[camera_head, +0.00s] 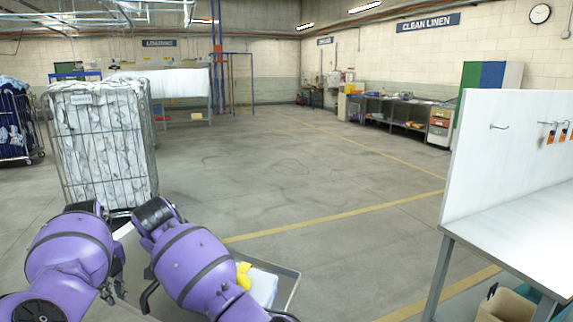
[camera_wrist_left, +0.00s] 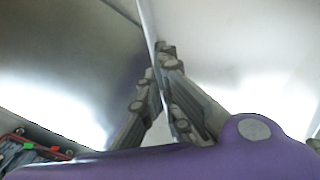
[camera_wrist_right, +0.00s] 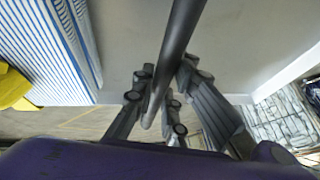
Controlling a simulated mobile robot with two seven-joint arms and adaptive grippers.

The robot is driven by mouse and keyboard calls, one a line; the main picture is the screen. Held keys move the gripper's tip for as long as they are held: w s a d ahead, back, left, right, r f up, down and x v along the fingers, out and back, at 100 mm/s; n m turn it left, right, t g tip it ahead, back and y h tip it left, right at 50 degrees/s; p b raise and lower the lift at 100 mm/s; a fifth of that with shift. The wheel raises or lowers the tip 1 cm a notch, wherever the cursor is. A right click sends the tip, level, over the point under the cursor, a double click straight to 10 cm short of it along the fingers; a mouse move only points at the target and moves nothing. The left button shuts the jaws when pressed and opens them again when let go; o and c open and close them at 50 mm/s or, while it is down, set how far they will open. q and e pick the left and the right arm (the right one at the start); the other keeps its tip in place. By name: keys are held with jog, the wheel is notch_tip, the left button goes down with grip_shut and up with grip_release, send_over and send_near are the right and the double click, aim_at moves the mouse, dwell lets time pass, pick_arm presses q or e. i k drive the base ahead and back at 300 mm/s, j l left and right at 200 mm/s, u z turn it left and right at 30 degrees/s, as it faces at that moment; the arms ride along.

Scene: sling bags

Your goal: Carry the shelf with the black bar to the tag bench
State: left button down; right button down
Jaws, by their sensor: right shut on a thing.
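The shelf, a grey metal tray (camera_head: 287,283), is at the bottom of the head view, largely hidden by my arms. Its black bar (camera_wrist_right: 178,45) runs between the fingers of my right gripper (camera_wrist_right: 160,100), which is shut on it. In the left wrist view my left gripper (camera_wrist_left: 165,95) has its fingers on either side of a thin metal edge (camera_wrist_left: 147,18); whether they press on it is unclear. The tag bench (camera_head: 530,225) stands at the right, with a white back panel, hooks and orange tags (camera_head: 550,137).
A striped folded cloth (camera_wrist_right: 50,45) and a yellow item (camera_wrist_right: 12,88) lie on the shelf. A wire cage of white linen (camera_head: 105,140) stands ahead at the left. A beige bin (camera_head: 503,304) is under the bench. The middle floor (camera_head: 290,180) is clear, with yellow lines.

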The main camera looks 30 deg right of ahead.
aim_at(539, 265)
jog(key=z, duration=2.6)
jog(key=i+j+z, duration=0.2)
jog(key=i+j, duration=0.55)
jog(key=i, duration=0.15)
jog(key=i+j, duration=0.5)
jog(key=i, duration=0.25)
